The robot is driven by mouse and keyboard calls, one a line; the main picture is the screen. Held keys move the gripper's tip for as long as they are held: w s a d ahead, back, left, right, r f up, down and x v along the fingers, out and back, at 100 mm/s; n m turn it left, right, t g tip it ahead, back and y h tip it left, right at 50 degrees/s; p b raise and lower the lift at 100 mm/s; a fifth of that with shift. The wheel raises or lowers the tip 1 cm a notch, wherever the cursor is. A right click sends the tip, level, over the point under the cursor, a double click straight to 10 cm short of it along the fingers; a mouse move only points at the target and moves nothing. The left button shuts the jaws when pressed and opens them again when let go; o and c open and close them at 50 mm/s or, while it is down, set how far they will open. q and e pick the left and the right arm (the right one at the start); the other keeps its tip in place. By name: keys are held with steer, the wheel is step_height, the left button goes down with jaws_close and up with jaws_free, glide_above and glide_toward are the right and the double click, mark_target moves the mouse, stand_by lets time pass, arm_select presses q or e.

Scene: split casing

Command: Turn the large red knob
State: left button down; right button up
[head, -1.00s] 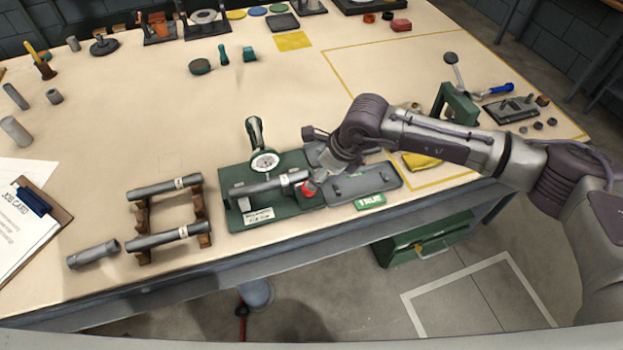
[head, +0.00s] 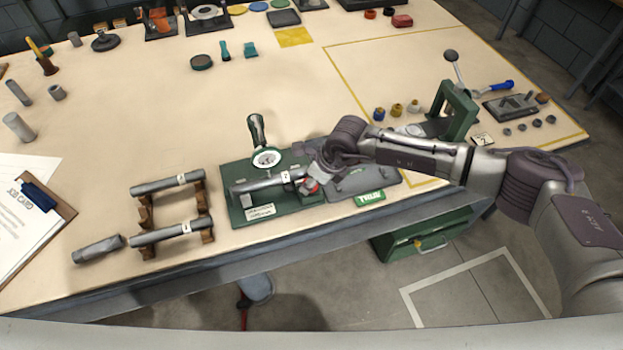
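The red knob (head: 311,186) is at the right end of a green fixture (head: 238,213), beside a grey rod (head: 262,184) lying in the fixture. A round dial gauge (head: 267,158) stands behind the rod. My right gripper (head: 314,178) is at the knob, coming from above and the right. Its fingers are small and partly hidden by the wrist, so whether they are closed on the knob is unclear. My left gripper is not in view.
Two more rods (head: 165,184) rest on brown stands to the left. A loose grey cylinder (head: 98,249) lies near the front edge. A grey tray (head: 372,181) and a green TRUE label (head: 369,197) are right of the fixture.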

steer(key=c, duration=0.4)
steer(key=shift+f+m+t+b, duration=0.2)
steer(key=shift+m+t+b, duration=0.3)
steer(key=shift+m+b, duration=0.7)
steer(key=shift+r+m+h, duration=0.2)
steer(key=shift+m+h, duration=0.1)
steer(key=shift+m, duration=0.1)
steer(key=o, duration=1.2)
steer(key=shift+c, duration=0.2)
steer(key=shift+r, duration=0.1)
steer(key=v, duration=1.2)
